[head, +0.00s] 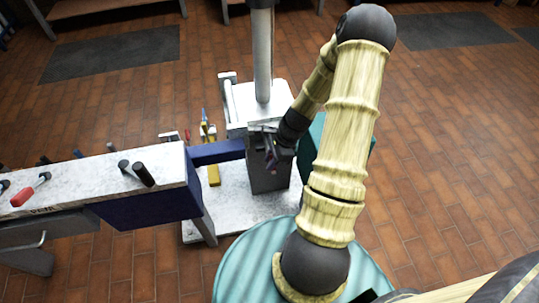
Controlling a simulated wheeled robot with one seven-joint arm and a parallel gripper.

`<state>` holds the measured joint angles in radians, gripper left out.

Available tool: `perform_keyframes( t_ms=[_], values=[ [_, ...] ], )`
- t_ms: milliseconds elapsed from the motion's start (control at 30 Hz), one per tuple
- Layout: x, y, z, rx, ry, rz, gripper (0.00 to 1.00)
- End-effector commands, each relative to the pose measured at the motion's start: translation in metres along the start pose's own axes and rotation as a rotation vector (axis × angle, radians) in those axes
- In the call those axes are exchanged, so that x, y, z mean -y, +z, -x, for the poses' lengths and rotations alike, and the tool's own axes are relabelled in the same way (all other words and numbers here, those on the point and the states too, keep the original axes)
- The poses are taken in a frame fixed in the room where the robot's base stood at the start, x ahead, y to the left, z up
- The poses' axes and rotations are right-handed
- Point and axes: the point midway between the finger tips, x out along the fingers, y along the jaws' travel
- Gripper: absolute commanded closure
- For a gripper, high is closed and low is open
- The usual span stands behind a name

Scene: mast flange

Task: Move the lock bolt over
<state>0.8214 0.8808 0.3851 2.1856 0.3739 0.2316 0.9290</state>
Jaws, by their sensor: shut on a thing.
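My gripper (269,152) is at the front of the dark box-like base (267,183) under the mast (262,60). Its jaws are shut on a small part there, which I take to be the lock bolt. The fingers and wrist cover most of that part, so its shape and how far it has slid do not show. A small reddish spot shows by the fingertips. The pale mast flange (250,118) lies just above and behind the gripper.
A blue beam (217,152) joins the mast base to a speckled bench (90,182) at left, which carries dark pegs and a red-handled tool (26,194). The tiled floor (450,150) at right is clear.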

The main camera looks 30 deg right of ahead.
Motion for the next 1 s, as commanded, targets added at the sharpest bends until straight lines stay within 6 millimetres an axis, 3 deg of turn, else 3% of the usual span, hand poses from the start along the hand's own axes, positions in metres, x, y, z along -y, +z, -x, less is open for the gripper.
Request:
perform_keyframes(
  t_ms=[133, 167, 233, 267, 667, 1000],
  values=[
    [-0.005, -0.001, -0.001, 0.002, 0.012, -0.002, 1.0],
    [-0.006, -0.001, -0.001, 0.002, 0.013, -0.003, 0.72],
    [-0.005, -0.001, -0.001, 0.002, 0.012, -0.003, 0.59],
    [-0.005, -0.001, -0.001, 0.002, 0.012, -0.003, 0.56],
    [-0.002, 0.0, 0.007, 0.0, 0.006, 0.0, 0.56],
    [-0.002, 0.0, 0.066, -0.002, 0.004, -0.001, 0.56]
  ],
)
